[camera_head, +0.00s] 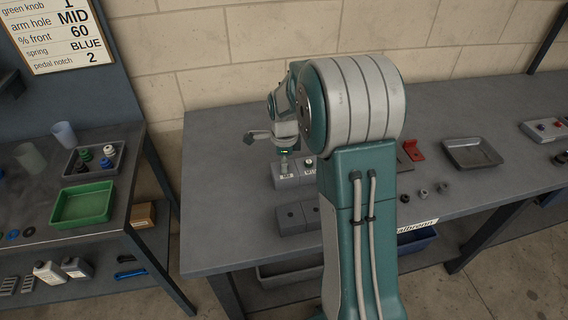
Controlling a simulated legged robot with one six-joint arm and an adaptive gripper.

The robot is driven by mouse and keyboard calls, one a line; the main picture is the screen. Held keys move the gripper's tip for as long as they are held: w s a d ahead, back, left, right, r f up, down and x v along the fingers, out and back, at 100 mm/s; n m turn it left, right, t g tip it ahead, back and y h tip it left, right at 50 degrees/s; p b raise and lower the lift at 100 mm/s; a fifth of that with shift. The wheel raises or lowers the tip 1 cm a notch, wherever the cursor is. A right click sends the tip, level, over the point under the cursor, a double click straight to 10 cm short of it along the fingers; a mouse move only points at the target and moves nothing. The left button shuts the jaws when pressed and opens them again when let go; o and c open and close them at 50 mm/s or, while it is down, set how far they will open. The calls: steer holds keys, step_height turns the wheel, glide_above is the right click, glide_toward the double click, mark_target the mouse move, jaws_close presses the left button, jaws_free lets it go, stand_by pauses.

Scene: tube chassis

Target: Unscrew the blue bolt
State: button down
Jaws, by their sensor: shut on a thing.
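My gripper (284,152) points down over a labelled grey block (287,181) on the workbench, left of my arm. It is shut on a small bolt-like part at the top of this block. The part is mostly hidden by the fingers and its colour cannot be made out. No blue bolt can be clearly identified.
Lower grey blocks with holes (291,220) lie in front. A red bracket (415,150), a grey tray (472,153) and small dark nuts (422,193) lie to the right. A side table holds a green tray (83,204). A lettered board (50,35) hangs upper left.

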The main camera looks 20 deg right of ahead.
steer(key=shift+n, duration=0.7)
steer(key=shift+n, duration=2.6)
steer(key=shift+n, duration=1)
steer(key=n, duration=0.3)
